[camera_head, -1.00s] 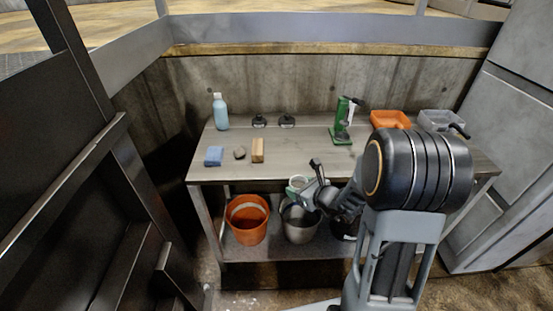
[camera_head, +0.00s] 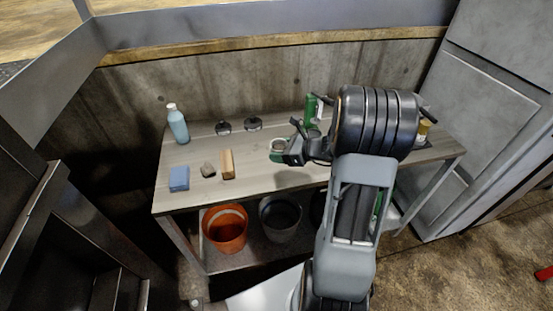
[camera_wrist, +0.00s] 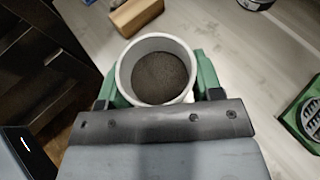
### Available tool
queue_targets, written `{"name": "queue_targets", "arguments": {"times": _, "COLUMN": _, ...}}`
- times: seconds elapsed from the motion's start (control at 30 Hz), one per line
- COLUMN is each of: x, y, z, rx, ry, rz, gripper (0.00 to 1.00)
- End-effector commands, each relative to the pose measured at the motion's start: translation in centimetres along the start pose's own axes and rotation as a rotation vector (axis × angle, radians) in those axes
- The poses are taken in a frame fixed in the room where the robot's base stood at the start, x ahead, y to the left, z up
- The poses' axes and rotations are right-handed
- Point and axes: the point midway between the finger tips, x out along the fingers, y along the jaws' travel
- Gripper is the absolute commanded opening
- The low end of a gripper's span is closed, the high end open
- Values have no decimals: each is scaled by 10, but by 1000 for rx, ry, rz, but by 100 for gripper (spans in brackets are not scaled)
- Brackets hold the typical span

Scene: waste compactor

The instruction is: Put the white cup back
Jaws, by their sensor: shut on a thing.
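The white cup (camera_wrist: 184,49) is held between the green fingers of my gripper (camera_wrist: 155,85) in the wrist view. The cup is round, seen from above, with a dark grainy inside. My gripper is shut on it. In the head view my gripper (camera_head: 283,152) and the cup's light rim (camera_head: 279,145) are over the workbench top (camera_head: 245,190), near its middle. I cannot tell whether the cup touches the bench.
The bench carries a blue bottle (camera_head: 177,124), blue sponge (camera_head: 179,179), grey stone (camera_head: 208,170), wooden block (camera_head: 228,164) and two black items (camera_head: 238,126) at the back. A green stand (camera_head: 310,109) is behind my arm. Orange (camera_head: 225,232) and grey (camera_head: 280,215) buckets sit below.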

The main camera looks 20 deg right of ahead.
Motion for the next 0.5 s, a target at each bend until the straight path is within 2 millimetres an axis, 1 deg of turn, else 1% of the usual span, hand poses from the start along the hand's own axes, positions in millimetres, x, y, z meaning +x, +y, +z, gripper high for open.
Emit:
{"name": "queue_targets", "arguments": {"times": 0.03, "x": 9, "y": -5, "z": -11, "rx": 7, "ry": 2, "rz": 5, "gripper": 30}}
{"name": "queue_targets", "arguments": {"times": 0.2, "x": 29, "y": -19, "z": -28, "rx": 3, "ry": 2, "rz": 3, "gripper": 30}}
{"name": "queue_targets", "arguments": {"times": 0.3, "x": 35, "y": -25, "z": -33, "rx": 2, "ry": 1, "rz": 2, "gripper": 30}}
{"name": "queue_targets", "arguments": {"times": 0.5, "x": 42, "y": -29, "z": -39, "rx": 2, "ry": 1, "rz": 2, "gripper": 30}}
